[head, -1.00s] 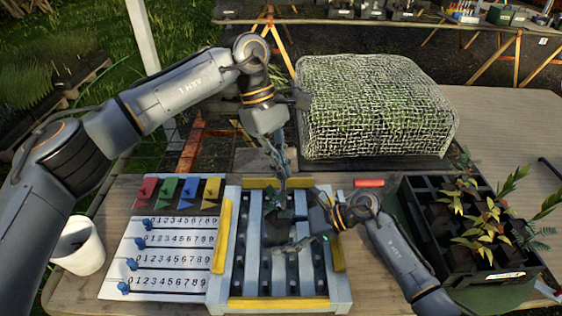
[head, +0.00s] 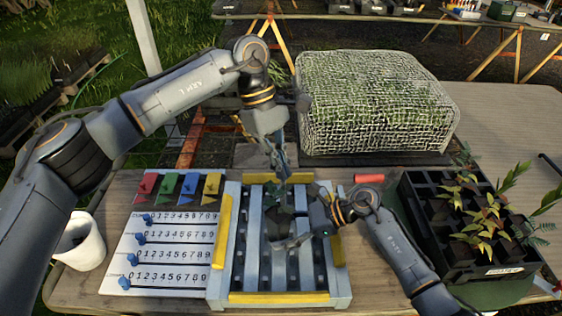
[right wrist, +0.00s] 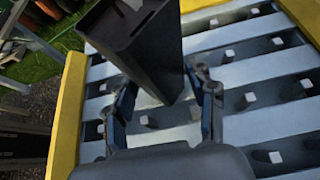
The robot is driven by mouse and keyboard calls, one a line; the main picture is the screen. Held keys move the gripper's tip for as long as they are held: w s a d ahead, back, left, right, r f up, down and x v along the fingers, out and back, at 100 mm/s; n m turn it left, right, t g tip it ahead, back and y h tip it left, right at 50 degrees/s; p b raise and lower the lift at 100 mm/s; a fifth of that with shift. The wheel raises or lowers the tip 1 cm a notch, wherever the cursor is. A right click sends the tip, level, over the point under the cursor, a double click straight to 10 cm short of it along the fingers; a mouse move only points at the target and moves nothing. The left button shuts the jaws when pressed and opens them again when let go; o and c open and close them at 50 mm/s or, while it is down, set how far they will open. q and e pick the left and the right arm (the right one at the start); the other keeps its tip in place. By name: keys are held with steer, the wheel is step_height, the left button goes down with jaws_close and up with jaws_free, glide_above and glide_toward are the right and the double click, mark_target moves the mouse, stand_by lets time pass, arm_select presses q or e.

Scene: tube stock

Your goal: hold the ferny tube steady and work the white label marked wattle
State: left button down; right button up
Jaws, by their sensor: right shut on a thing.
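A black square tube (right wrist: 150,50) stands at a tilt in the right wrist view, between the fingers of my right gripper (right wrist: 165,105). A small pale patch shows at its top edge; I cannot read it as a label. In the head view the dark tube (head: 279,222) is over the slatted rack (head: 339,285), partly covered by my grippers. My right gripper (head: 296,240) is shut on it from the right. My left gripper (head: 283,172) points down just above the tube; its finger gap is unclear. Neither fern leaves nor the word wattle can be made out.
A black tray (head: 450,278) with several leafy seedlings stands at the right. A number board (head: 165,268) with coloured flags and blue pegs lies left of the rack, beside a white cup (head: 85,255). A red piece (head: 369,178) and a mesh-covered block (head: 375,105) lie behind.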

arm_select(q)
steer(key=shift+f, duration=2.35)
steer(key=shift+f, duration=0.25)
steer(key=c, duration=1.4)
jaws_free()
steer(key=shift+c, duration=0.2)
steer(key=v, duration=1.2)
